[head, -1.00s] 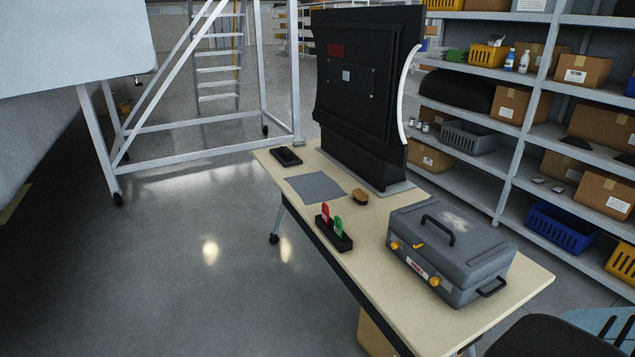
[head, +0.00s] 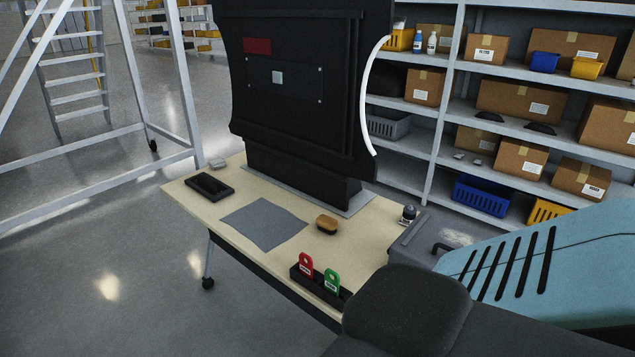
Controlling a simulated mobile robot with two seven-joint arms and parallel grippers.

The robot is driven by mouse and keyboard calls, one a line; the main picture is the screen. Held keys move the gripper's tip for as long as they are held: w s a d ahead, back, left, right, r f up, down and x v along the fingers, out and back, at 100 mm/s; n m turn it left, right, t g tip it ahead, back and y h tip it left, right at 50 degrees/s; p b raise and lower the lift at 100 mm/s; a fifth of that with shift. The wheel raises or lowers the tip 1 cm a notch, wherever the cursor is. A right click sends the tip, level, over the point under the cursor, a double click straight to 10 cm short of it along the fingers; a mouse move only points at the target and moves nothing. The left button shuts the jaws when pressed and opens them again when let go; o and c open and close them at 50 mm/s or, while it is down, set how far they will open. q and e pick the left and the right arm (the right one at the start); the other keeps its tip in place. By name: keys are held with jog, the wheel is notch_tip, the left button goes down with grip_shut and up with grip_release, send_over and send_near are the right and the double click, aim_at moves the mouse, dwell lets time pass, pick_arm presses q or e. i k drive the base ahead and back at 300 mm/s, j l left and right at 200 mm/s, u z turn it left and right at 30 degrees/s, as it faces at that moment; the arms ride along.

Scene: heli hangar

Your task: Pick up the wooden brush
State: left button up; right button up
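The wooden brush (head: 326,224) lies on the light wooden table (head: 375,236), in front of the base of the tall black panel. It is small, with a tan top and a darker lower edge. It sits to the right of a grey mat (head: 264,226) and does not touch it. Neither of my grippers shows in the head view.
A black holder (head: 318,284) with red and green tags stands at the table's front edge. The black panel (head: 295,90) rises behind the brush. A grey case (head: 412,240) is partly hidden by a dark rounded shape and a blue slotted one at lower right. Open floor lies left.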

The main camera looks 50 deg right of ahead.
aim_at(328, 225)
jog(key=i+z, duration=0.35)
jog(key=i+j+z, duration=0.1)
jog(key=i+z, duration=0.25)
jog(key=i+j+z, duration=0.2)
jog(key=z, duration=0.15)
jog(key=i+j+z, duration=0.1)
jog(key=i+z, duration=0.25)
jog(key=i+j+z, duration=0.1)
jog(key=z, duration=0.25)
jog(key=i+j+z, duration=0.5)
jog(key=j+z, duration=0.2)
jog(key=j, duration=0.1)
